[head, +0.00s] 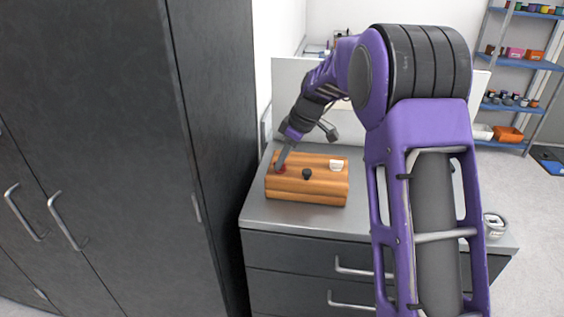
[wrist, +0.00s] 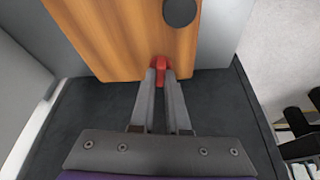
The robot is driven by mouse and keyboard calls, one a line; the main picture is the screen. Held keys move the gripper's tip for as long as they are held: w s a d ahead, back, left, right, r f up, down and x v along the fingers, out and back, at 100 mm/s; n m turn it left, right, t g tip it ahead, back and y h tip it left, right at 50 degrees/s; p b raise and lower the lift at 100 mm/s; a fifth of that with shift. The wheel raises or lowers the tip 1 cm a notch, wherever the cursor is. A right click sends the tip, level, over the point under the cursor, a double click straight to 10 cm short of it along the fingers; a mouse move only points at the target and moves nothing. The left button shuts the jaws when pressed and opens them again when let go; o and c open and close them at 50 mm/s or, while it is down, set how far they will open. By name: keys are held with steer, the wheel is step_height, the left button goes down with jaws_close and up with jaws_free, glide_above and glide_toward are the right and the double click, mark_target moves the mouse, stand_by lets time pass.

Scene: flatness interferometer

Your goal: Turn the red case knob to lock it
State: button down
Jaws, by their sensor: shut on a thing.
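The red case knob (wrist: 159,64) sits near the edge of a wooden case and is gripped between my fingertips in the wrist view. In the head view the red knob (head: 282,169) shows at the left end of the wooden case (head: 300,197), partly hidden by my gripper. My gripper (wrist: 159,76) is shut on the red knob, its two grey fingers on either side of it. In the head view my gripper (head: 281,165) comes down onto the case from above. How far the knob is turned cannot be told.
A black knob (head: 306,174) and a white knob (head: 336,165) also sit on the case. The case stands on a grey counter (head: 262,212) beside a tall dark cabinet (head: 215,150) on the left. A small container (head: 494,225) stands at the counter's right end. Shelves (head: 525,62) stand behind.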

steer(key=m+t, duration=0.1)
steer(key=m, duration=0.2)
steer(key=shift+s+m+h+b, duration=0.1)
steer(key=shift+m+h+b, duration=0.2)
steer(key=shift+b, duration=0.1)
steer(key=m, duration=0.1)
steer(key=m+t+h, duration=0.1)
steer(key=m, duration=0.1)
steer(key=shift+s+a+r+m+p, duration=0.1)
steer(key=shift+a+m+p, duration=0.05)
steer(key=shift+m+p, duration=0.15)
steer(key=m+h+p, duration=0.1)
steer(key=m, duration=0.1)
steer(key=m+p, duration=0.1)
steer(key=m, duration=0.1)
steer(key=shift+a+t+h, duration=0.15)
steer(key=shift+t+h, duration=0.15)
steer(key=shift+h, duration=0.1)
steer(key=shift+m+h+p, duration=0.55)
steer(key=shift+m+h, duration=0.05)
steer(key=shift+m, duration=1.4)
steer(key=c, duration=0.9)
jaws_free()
